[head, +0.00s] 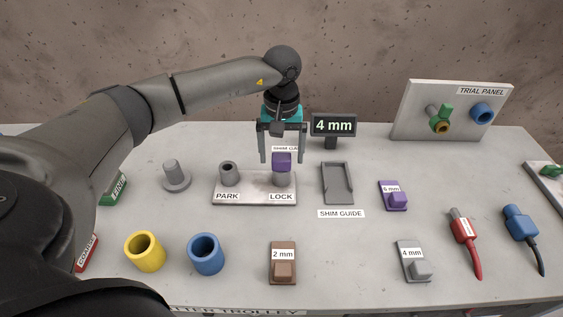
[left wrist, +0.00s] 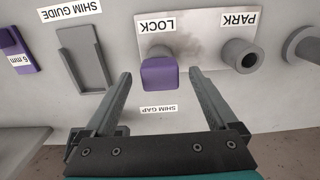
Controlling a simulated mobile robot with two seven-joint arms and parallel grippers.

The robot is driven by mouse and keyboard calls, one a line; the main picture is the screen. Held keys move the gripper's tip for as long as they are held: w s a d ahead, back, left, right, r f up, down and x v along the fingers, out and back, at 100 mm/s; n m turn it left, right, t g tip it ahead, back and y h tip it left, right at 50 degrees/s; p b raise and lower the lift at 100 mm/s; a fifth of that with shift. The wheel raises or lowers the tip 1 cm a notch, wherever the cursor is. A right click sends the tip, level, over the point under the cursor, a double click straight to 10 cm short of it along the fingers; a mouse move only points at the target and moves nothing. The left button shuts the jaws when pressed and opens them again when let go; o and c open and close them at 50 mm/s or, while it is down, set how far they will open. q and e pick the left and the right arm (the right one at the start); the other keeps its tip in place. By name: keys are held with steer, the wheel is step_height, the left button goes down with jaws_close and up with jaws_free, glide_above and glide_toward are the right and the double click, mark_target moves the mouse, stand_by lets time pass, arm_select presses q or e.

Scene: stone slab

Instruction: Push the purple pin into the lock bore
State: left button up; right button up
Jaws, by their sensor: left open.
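The purple pin (head: 281,161) stands upright at the LOCK position of the metal lock plate (head: 254,196). Its square purple head sits above the lock bore (head: 283,180), which it partly hides. How deep the pin sits cannot be told. In the left wrist view the pin head (left wrist: 159,74) shows between the fingers, a little beyond their tips. My left gripper (head: 282,160) is open, with its fingers pointing down on both sides of the pin head, apart from it. The PARK bore (head: 228,172) is empty; it also shows in the left wrist view (left wrist: 241,55). My right gripper is not in view.
The grey shim guide (head: 337,184) lies right of the plate, and a "4 mm" display (head: 333,126) stands behind. Yellow (head: 144,251) and blue (head: 206,254) rings and a brown 2 mm shim (head: 283,263) are in front.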

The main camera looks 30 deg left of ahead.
arm_select(q)
step_height(320, 180, up, 11)
steer(key=shift+p, duration=0.3)
stand_by(0.5)
